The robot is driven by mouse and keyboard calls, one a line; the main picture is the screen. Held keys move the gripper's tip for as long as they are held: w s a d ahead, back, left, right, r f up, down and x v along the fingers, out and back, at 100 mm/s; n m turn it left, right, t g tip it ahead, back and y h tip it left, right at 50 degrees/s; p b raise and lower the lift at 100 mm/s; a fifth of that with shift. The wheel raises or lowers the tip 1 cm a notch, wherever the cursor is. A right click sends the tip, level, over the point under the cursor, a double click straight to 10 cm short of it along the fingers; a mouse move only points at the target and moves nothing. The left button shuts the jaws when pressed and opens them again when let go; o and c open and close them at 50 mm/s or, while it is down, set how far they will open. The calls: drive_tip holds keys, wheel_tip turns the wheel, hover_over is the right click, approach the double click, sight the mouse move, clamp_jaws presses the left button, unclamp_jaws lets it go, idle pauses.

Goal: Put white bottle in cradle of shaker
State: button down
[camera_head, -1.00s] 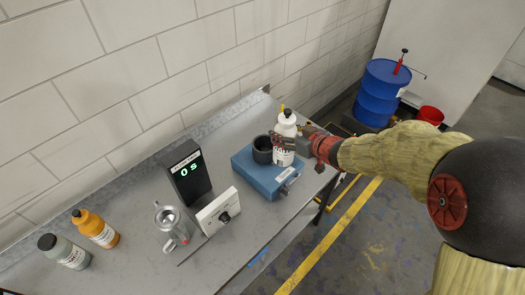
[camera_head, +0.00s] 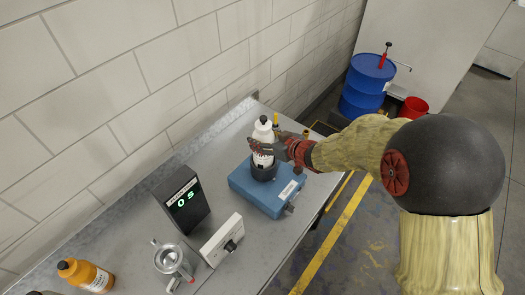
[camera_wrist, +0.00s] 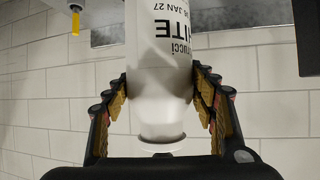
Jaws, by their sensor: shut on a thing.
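The white bottle (camera_head: 265,132) has a black-lettered label and a dark cap top. My gripper (camera_head: 262,149) is shut on it, with fingers on both sides of its upper body. In the wrist view the bottle (camera_wrist: 160,90) sits between both finger pads, its cap end towards the bottom of the picture. The shaker is a blue box (camera_head: 288,202) with a dark round cradle (camera_head: 264,173) on top. The bottle is upright over the cradle, its lower end at the rim. I cannot tell how deep it sits, as the rim and my fingers hide its base.
A black timer display (camera_head: 185,200) reads 0 s. A white dial box (camera_head: 222,241), a metal pot (camera_head: 172,260) and an orange bottle (camera_head: 85,275) stand to the left. A wall runs behind the table. A blue barrel (camera_head: 368,86) and red bucket (camera_head: 413,107) are on the floor.

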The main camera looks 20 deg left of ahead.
drive_tip(key=shift+f, duration=2.3)
drive_tip(key=shift+f, duration=0.15)
drive_tip(key=c, duration=0.7)
unclamp_jaws()
drive_tip(key=shift+f, duration=0.1)
drive_tip(key=shift+o, duration=0.2)
drive_tip(key=shift+d+r, duration=0.1)
drive_tip(key=shift+r, duration=0.15)
drive_tip(key=v, duration=1.2)
drive_tip(key=shift+f, duration=0.15)
